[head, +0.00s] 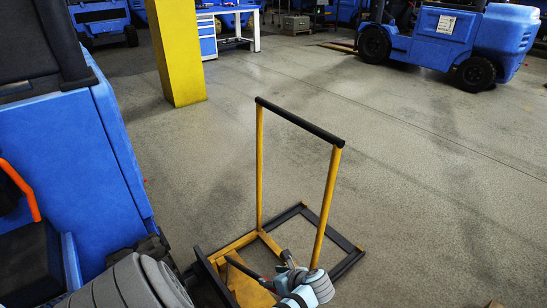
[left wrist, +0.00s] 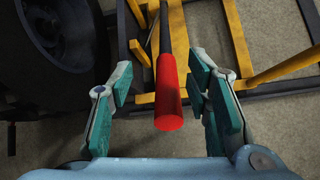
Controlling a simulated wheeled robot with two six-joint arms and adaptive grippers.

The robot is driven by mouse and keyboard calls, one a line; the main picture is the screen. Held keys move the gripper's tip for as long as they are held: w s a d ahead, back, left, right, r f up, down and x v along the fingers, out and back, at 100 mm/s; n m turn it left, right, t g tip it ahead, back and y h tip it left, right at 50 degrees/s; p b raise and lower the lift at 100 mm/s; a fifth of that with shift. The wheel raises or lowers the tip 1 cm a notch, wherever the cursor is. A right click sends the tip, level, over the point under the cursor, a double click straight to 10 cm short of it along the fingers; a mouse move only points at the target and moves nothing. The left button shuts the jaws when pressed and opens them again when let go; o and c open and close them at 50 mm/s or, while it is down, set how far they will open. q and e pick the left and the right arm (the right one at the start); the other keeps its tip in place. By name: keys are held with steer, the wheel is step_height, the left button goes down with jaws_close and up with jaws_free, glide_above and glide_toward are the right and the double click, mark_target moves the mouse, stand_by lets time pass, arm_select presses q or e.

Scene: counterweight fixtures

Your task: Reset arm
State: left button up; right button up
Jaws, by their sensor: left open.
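My left gripper (head: 283,272) is low at the near side of a yellow and dark counterweight fixture (head: 259,170). In the left wrist view my left gripper (left wrist: 162,72) is open, with its green-padded fingers apart. A red cylindrical grip (left wrist: 169,95) on the end of a dark bar (left wrist: 154,30) lies between the fingers, with a gap on each side. In the head view the dark bar (head: 243,268) runs toward my gripper, and its grip is mostly hidden there. My right gripper is not in view.
A blue vehicle (head: 75,165) stands close on the left; its dark wheel (left wrist: 62,35) is beside the gripper in the wrist view. A yellow pillar (head: 178,50) and a blue forklift (head: 440,40) stand farther back. Floor to the right is clear.

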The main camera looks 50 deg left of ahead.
arm_select(q)
steer(key=shift+r, duration=1.6)
